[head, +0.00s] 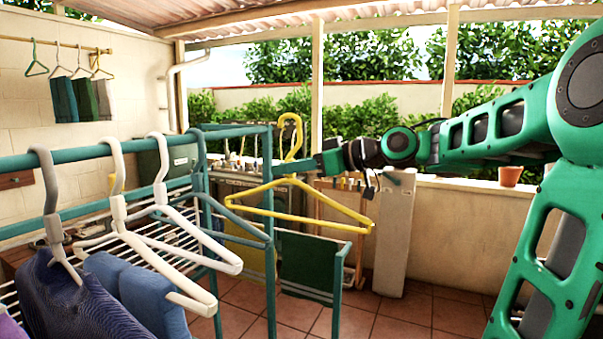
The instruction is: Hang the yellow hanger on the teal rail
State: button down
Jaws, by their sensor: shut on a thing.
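The yellow hanger (345,211) is in the middle of the head view, hook up and its bar roughly level. My gripper (318,163) is shut on the yellow hanger near the neck, below its hook. The teal rail (90,152) runs from the left edge toward the middle at the rack's top. The yellow hook shows to the right of the rail's far end, seemingly apart from it; the depth between them is hard to tell. The fingertips are small and partly hidden by the hanger.
On the rail hang a grey hanger (51,205) with a dark purple garment, white hangers (165,190) and a blue-grey hanger (215,205). A teal frame post (269,290) stands close to the yellow hanger. A low wall (460,225) with a terracotta pot (510,175) is behind.

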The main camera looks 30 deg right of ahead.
jog(key=r+x, duration=0.1)
jog(key=x, duration=0.3)
jog(key=r+x, duration=0.1)
jog(key=x, duration=0.4)
jog(key=r+x, duration=0.1)
jog(key=x, duration=0.4)
jog(key=shift+w+a, duration=0.2)
jog(key=shift+w, duration=0.25)
jog(key=shift+w+a, duration=0.1)
jog(key=shift+w, duration=0.1)
jog(key=shift+w+a, duration=0.6)
jog(key=shift+w, duration=0.2)
jog(key=shift+w+a, duration=0.55)
jog(key=shift+w, duration=0.25)
jog(key=shift+f, duration=0.15)
jog(key=shift+f, duration=1.15)
